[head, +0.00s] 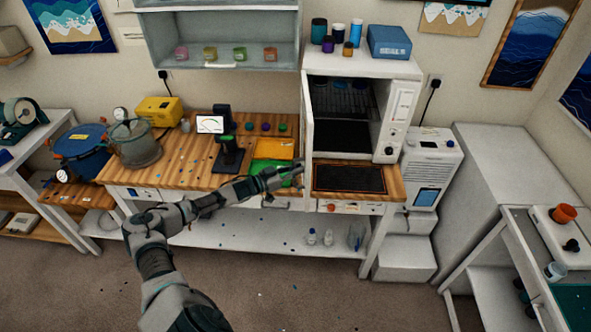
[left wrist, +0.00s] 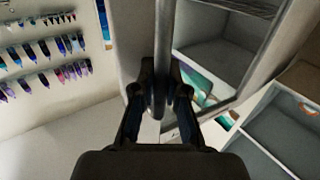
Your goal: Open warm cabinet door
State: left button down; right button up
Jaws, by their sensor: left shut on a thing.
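The warm cabinet (head: 397,110) is the white box with a dark interior and wire rack at the right end of the wooden bench. Its door (head: 308,125) stands open at the left side, swung out toward me and seen nearly edge-on. My left gripper (head: 296,172) is at the door's lower front edge. In the left wrist view, my left gripper (left wrist: 160,98) is shut on the door handle (left wrist: 160,75), a narrow upright bar beside the door window. The fingers hide part of the handle. My right gripper is not in view.
A dark mat (head: 349,179) lies on the bench before the cabinet opening. A microscope-like stand (head: 230,155) and orange and green mats (head: 273,149) lie to the left. Bottles and a blue box (head: 389,42) stand on top. A white unit (head: 431,165) stands to the right.

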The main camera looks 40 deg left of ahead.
pick_arm(q)
jog(key=c, duration=1.2)
grip_release()
jog(key=shift+r, duration=0.35)
jog(key=shift+s+f, duration=0.1)
jog(key=shift+s, duration=0.05)
jog(key=shift+s+a+f, duration=0.2)
jog(key=shift+s+f, duration=0.05)
jog(key=shift+s, duration=0.05)
jog(key=v, duration=1.1)
jog(key=shift+s+a, duration=0.1)
